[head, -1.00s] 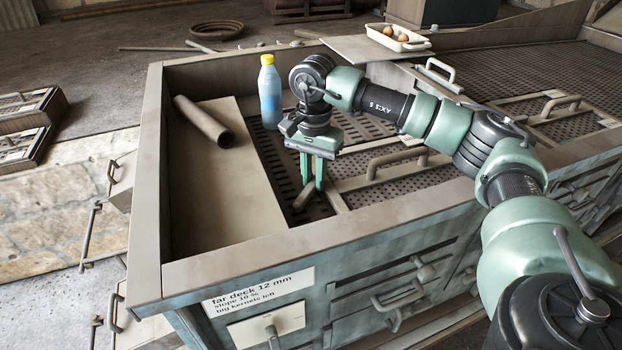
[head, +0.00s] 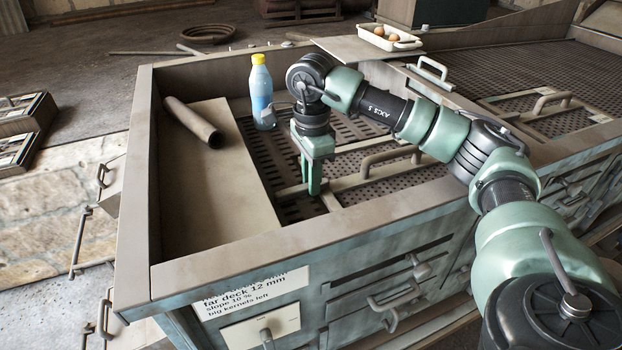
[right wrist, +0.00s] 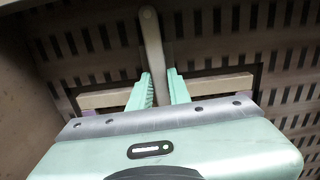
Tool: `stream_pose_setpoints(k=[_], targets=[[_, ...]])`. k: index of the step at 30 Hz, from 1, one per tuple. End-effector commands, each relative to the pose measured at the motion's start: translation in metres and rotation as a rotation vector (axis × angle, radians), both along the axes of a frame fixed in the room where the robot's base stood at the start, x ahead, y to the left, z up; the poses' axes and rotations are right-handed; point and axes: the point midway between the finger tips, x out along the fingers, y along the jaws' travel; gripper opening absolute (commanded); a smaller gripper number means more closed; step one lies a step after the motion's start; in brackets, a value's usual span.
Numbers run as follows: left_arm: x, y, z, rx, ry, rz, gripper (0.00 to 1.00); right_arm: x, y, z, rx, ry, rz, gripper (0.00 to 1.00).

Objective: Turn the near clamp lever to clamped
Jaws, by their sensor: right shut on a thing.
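The near clamp lever (right wrist: 152,45) is a grey bar with a rounded end. In the right wrist view it runs up the picture, across the light frame bar (right wrist: 222,86). My right gripper (right wrist: 160,88) is shut on the lever, with one green finger on each side of it. In the head view my right gripper (head: 313,186) points down at the near edge of the slotted screen (head: 288,158), and its fingers and palm hide the lever. My left gripper is not in view.
A blue bottle with a yellow cap (head: 261,92) stands just left of my right wrist. A pipe (head: 192,122) lies on the plain board at left. Handles (head: 392,158) rise from the screen frames at right. A white tray of eggs (head: 390,38) sits behind.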

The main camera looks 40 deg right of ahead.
Motion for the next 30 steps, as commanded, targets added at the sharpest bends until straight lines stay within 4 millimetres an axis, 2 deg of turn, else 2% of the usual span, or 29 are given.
stream_pose_setpoints(k=[17, 18, 19, 20, 30], targets=[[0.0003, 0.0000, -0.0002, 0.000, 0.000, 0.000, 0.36, 0.0003, -0.0010, 0.0020, -0.001, -0.005, -0.033, 0.00], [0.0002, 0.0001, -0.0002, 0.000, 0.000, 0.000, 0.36, 0.0003, -0.0010, 0.0019, -0.001, -0.005, -0.033, 0.29], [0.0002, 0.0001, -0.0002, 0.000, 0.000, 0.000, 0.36, 0.0002, -0.0010, 0.0018, -0.001, -0.005, -0.033, 0.38], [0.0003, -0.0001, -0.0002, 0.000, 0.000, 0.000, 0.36, 0.0001, -0.0008, 0.0017, -0.001, -0.004, -0.032, 0.40], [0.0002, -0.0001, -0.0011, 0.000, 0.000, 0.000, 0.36, 0.0000, -0.0002, 0.0032, 0.000, -0.002, -0.030, 0.40]])
